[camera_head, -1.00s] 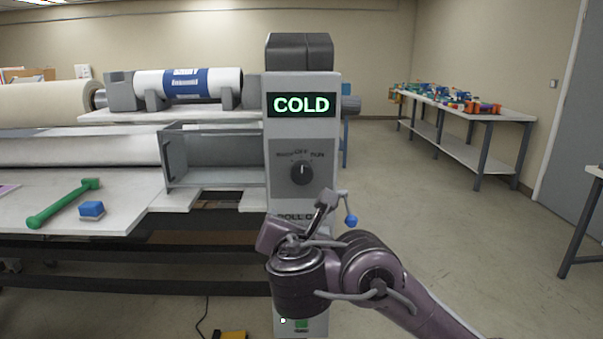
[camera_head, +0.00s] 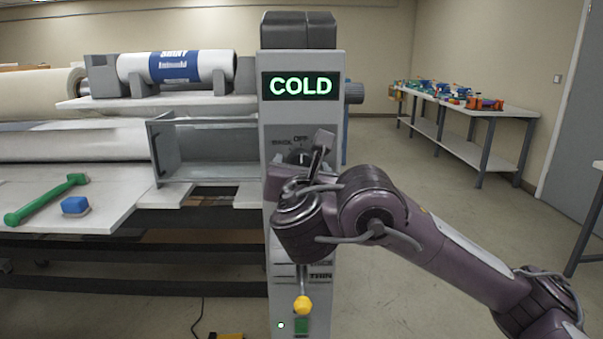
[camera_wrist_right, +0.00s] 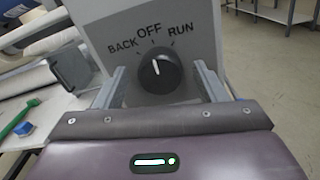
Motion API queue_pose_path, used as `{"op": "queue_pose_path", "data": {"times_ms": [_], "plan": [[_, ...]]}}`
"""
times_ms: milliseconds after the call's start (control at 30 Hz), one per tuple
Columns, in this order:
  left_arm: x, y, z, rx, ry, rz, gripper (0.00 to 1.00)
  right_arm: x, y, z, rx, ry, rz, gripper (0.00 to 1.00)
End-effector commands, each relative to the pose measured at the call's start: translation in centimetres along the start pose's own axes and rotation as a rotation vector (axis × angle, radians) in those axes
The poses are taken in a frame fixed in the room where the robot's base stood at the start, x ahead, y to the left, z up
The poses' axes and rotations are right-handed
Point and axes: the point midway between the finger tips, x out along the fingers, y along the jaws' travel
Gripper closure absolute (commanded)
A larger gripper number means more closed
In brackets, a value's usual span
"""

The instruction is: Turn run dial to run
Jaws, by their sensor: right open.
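The run dial (camera_wrist_right: 160,73) is a round black knob on the grey control column, below the words BACK, OFF and RUN. Its white pointer line points up, toward OFF. In the head view my right gripper mostly covers the dial (camera_head: 299,156). My right gripper (camera_head: 320,147) is in front of the column at dial height. In the right wrist view the open fingers of the gripper (camera_wrist_right: 160,80) stand left and right of the dial, with visible gaps. Nothing is held. My left gripper is not in view.
A display (camera_head: 300,86) reading COLD sits above the dial. A yellow-knobbed lever (camera_head: 303,305) hangs lower on the column. A green-handled tool (camera_head: 45,200) and a blue block (camera_head: 75,206) lie on the left table. Open floor lies right of the column.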

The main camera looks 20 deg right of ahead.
Motion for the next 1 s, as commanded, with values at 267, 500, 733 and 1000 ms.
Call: {"op": "queue_pose_path", "data": {"times_ms": [267,500,733,1000], "plan": [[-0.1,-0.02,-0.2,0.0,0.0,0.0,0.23,0.24,-0.02,0.02,0.0,0.0,-0.001,0.35],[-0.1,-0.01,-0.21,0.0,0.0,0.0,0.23,0.22,-0.02,0.01,0.0,0.0,-0.001,0.62],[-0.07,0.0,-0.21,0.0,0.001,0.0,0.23,0.22,-0.03,-0.01,0.001,0.001,-0.001,0.8],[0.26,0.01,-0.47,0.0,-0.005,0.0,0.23,0.22,-0.06,-0.24,0.062,0.002,-0.001,0.8]]}}
